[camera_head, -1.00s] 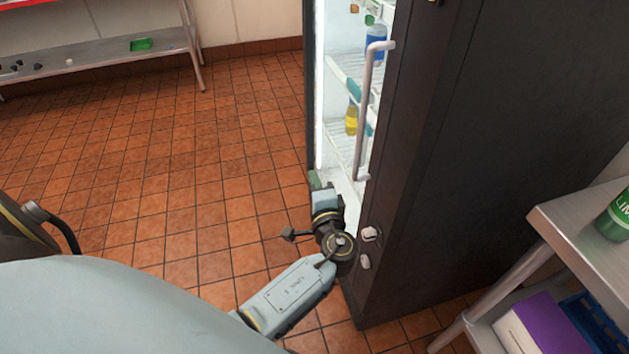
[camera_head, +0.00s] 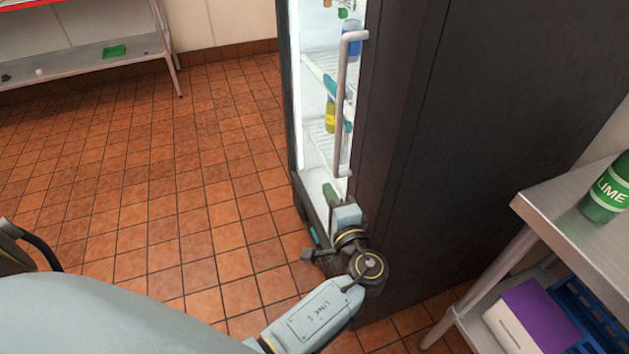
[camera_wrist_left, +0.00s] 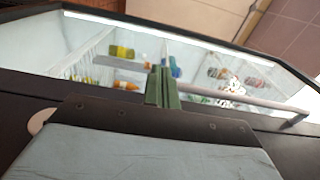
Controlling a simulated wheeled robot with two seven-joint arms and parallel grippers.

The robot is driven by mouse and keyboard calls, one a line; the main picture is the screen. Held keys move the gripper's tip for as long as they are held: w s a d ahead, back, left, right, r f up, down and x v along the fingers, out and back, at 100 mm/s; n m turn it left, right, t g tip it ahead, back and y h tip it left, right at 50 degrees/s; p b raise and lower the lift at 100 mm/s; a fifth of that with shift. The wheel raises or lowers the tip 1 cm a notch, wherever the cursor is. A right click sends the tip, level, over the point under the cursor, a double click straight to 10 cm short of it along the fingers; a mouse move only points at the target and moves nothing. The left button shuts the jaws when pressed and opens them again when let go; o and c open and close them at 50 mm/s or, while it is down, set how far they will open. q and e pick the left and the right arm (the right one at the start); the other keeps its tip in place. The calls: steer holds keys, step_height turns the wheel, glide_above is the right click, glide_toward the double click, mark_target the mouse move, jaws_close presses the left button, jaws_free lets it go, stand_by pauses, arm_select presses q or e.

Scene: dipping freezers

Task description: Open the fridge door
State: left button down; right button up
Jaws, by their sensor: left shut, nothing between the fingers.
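The dark upright fridge (camera_head: 480,120) stands right of centre in the head view. Its glass front shows lit white shelves, and I see no clear gap at the door. A pale vertical bar handle (camera_head: 343,105) runs along the right side of the front. My left gripper (camera_head: 331,193) is by the lower front, just below and left of the handle's bottom end. In the left wrist view its green fingers (camera_wrist_left: 163,88) are together and empty, in front of the glass. The handle (camera_wrist_left: 255,103) extends to their right; whether they touch it I cannot tell. My right gripper is not in view.
A steel table (camera_head: 565,215) with a green lime bottle (camera_head: 606,190) stands right of the fridge, with a purple-topped box (camera_head: 540,318) on its lower shelf. A steel shelf unit (camera_head: 85,62) is at the back left. The tiled floor left of the fridge is clear.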

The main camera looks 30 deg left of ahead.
arm_select(q)
steer(key=shift+s+d, duration=0.35)
steer(key=shift+d, duration=0.35)
steer(key=shift+s+d, duration=0.35)
steer(key=shift+d, duration=0.3)
